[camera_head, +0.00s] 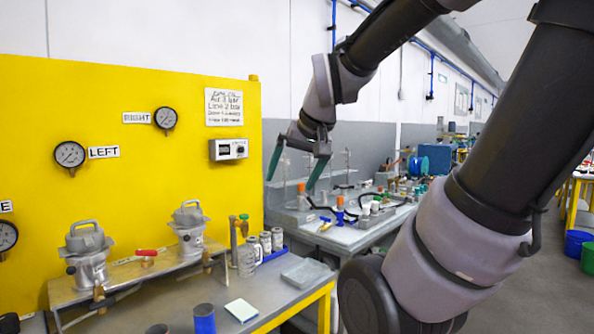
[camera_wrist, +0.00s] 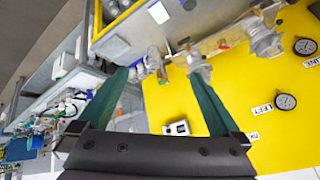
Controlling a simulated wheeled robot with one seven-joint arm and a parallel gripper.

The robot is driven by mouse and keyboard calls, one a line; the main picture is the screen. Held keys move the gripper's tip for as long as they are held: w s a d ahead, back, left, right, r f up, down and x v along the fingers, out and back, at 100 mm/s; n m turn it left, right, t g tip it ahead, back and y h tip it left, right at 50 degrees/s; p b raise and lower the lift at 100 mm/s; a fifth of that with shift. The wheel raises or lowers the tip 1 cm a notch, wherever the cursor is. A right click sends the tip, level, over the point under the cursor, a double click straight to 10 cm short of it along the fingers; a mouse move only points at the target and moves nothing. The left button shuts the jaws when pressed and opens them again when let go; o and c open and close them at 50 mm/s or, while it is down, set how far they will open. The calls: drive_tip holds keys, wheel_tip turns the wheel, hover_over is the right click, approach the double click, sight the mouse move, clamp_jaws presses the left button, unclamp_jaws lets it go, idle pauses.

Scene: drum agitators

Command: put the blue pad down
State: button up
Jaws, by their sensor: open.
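A small flat pad (camera_head: 241,310) with a pale top and a bluish-green edge lies on the grey bench (camera_head: 285,303) near its front edge. It is the only pad I can make out. It seems to be the pale square in the wrist view (camera_wrist: 158,12). My gripper (camera_head: 289,187) is raised well above the bench, in front of the right end of the yellow panel. Its two green fingers are spread apart, with nothing held between them, as the wrist view (camera_wrist: 158,77) also shows. The gripper is not touching the pad.
A dark blue cylinder (camera_head: 204,320) stands left of the pad. A grey tray (camera_head: 305,272) lies behind it to the right. Metal jars (camera_head: 265,243) and two metal pots, one at the left (camera_head: 88,255), stand farther back. The yellow panel (camera_head: 130,195) rises behind the bench.

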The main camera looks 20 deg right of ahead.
drive_tip(key=shift+m+y, duration=0.4)
drive_tip(key=s, duration=0.1)
drive_tip(key=s+r, duration=0.1)
drive_tip(key=s, duration=0.1)
drive_tip(key=s+a+r, duration=0.1)
drive_tip(key=s, duration=0.1)
drive_tip(key=shift+w, duration=0.1)
idle(4.2)
